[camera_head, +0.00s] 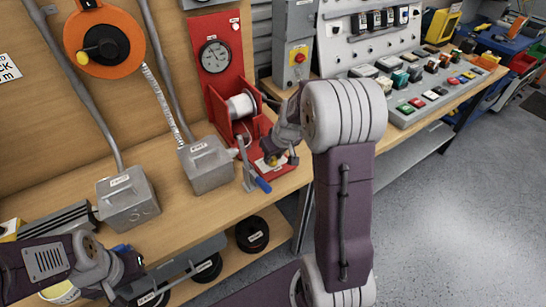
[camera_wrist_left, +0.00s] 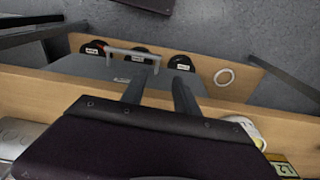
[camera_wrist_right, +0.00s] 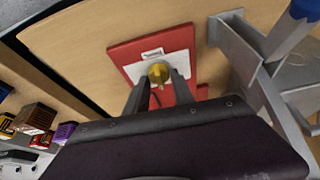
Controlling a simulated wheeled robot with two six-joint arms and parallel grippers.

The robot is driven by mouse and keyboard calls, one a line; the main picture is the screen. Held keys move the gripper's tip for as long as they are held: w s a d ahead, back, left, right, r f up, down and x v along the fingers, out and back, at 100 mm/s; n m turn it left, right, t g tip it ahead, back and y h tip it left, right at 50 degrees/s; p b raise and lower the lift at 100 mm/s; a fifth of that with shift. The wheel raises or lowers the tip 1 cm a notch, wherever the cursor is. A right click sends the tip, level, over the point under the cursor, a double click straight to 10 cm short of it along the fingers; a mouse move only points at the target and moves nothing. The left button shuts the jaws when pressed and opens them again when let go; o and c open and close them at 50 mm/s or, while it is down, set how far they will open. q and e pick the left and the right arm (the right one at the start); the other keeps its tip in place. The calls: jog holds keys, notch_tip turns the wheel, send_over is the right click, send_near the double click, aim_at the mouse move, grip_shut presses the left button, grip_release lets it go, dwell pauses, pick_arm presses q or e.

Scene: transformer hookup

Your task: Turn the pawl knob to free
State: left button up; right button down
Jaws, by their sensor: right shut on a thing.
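The pawl knob (camera_wrist_right: 158,73) is a small yellow knob on a white label plate on the red winch base (camera_wrist_right: 125,54). My right gripper (camera_wrist_right: 160,84) has a finger on each side of the knob and is shut on it. In the head view my right gripper (camera_head: 279,160) is at the front of the red winch (camera_head: 227,75), and the knob is largely hidden there. The label's text is too small to read. My left gripper (camera_head: 125,268) is at the bench's front edge, lower left; in the left wrist view its fingers (camera_wrist_left: 158,88) are apart and empty.
A crank with a blue handle (camera_head: 263,186) stands just left of my right gripper. Grey metal boxes (camera_head: 205,165) with conduits stand further left on the bench. A sloped panel of switches (camera_head: 425,85) is at the right. Black spools (camera_head: 252,234) sit on the lower shelf.

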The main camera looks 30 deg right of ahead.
pick_arm(q)
notch_tip(320, 180, down, 3)
jog(key=shift+r+b, duration=0.1)
jog(key=shift+b, duration=0.9)
pick_arm(e)
jog(key=shift+d+f+n+y, duration=0.1)
jog(key=shift+f+n+y, duration=0.2)
jog(key=shift+n, duration=0.6)
pick_arm(q)
jog(key=shift+f+b, duration=0.65)
jog(key=shift+f, duration=0.05)
pick_arm(e)
jog(key=shift+r+n+y, duration=0.1)
jog(key=shift+n+y, duration=0.3)
jog(key=shift+n, duration=0.6)
pick_arm(q)
jog(key=shift+f, duration=0.3)
pick_arm(e)
jog(key=shift+r+n+g+y, duration=0.1)
jog(key=shift+n+g+y, duration=0.35)
jog(key=shift+n, duration=0.75)
pick_arm(q)
jog(key=shift+r, duration=0.1)
pick_arm(e)
jog(key=shift+d+n+g+y, duration=0.1)
jog(key=shift+n+g+y, duration=0.35)
jog(key=shift+n, duration=1.15)
jog(key=c, duration=1.1)
grip_release()
jog(key=shift+w, duration=0.1)
